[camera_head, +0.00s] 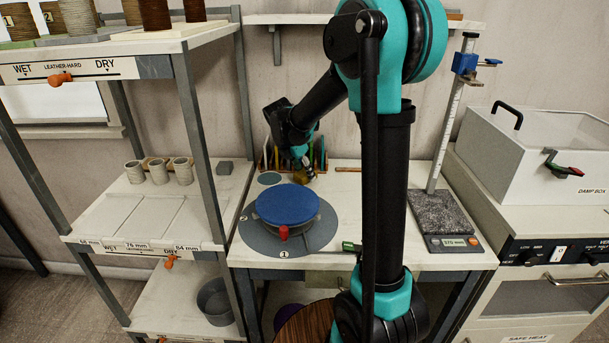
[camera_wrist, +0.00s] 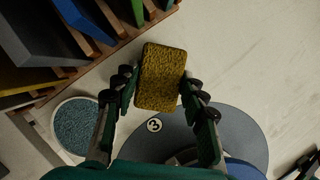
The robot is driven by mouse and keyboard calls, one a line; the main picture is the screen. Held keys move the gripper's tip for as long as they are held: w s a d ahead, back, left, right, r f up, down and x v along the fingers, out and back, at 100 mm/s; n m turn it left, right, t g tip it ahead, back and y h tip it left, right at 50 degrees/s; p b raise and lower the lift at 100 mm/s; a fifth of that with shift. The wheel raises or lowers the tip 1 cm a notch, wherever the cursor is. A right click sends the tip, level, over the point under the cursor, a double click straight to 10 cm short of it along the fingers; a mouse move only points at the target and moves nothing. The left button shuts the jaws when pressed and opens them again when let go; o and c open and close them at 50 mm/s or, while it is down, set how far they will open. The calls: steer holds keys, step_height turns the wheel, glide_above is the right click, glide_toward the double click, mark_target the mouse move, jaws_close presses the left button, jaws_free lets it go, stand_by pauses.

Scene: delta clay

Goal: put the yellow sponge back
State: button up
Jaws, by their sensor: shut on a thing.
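The yellow sponge (camera_wrist: 163,77) is a textured block between the fingers of my gripper (camera_wrist: 157,94) in the wrist view. My gripper is shut on it, one finger on each side. In the head view the sponge (camera_head: 299,174) shows small and dark yellow at my gripper (camera_head: 302,164), just in front of the rack and behind the blue-topped wheel. A round blue-grey pad (camera_wrist: 80,126) lies on the table at the lower left in the wrist view; it also shows in the head view (camera_head: 269,179). Whether the sponge touches the table is unclear.
A slotted wooden rack (camera_wrist: 128,34) with coloured boards stands at the table's back. The blue-topped wheel (camera_head: 287,204) sits on a grey disc (camera_head: 258,239) in front. A height gauge (camera_head: 440,130) stands on the right. Shelves with small cups (camera_head: 158,172) are on the left.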

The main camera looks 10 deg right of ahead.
steer(key=shift+f, duration=0.55)
steer(key=o, duration=1.1)
steer(key=shift+f, duration=0.15)
steer(key=v, duration=1.2)
